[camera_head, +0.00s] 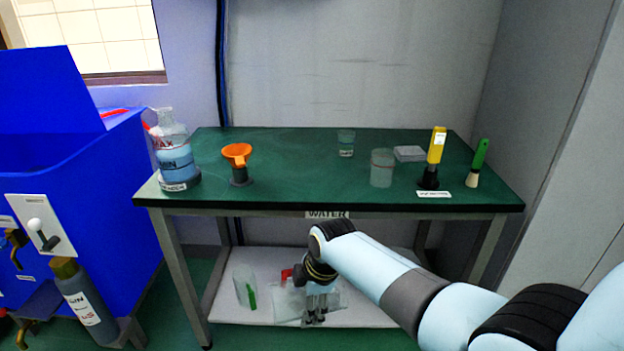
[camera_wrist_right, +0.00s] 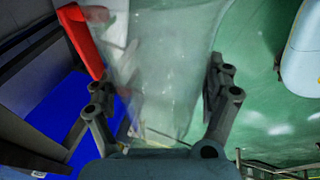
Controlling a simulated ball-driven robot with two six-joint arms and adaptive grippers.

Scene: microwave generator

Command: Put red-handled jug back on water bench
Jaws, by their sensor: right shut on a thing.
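The red-handled jug is clear and colourless, and stands out little in the head view (camera_head: 288,302). Its red handle shows left of my right gripper. In the right wrist view the clear jug (camera_wrist_right: 165,60) fills the space between the fingers, with the red handle at upper left. My right gripper (camera_head: 316,316) points down at the lower shelf and is shut on the jug's body. I cannot tell whether the jug touches the shelf. The water bench (camera_head: 290,170) has a green top and a "WATER" label on its front edge. My left gripper is out of view.
The bench top holds a large bottle (camera_head: 175,158), an orange funnel (camera_head: 237,153), clear beakers (camera_head: 382,167), and yellow (camera_head: 437,147) and green-handled tools. Its front middle is clear. A green-handled clear jug (camera_head: 244,288) is on the lower shelf (camera_head: 222,310). A blue machine stands left.

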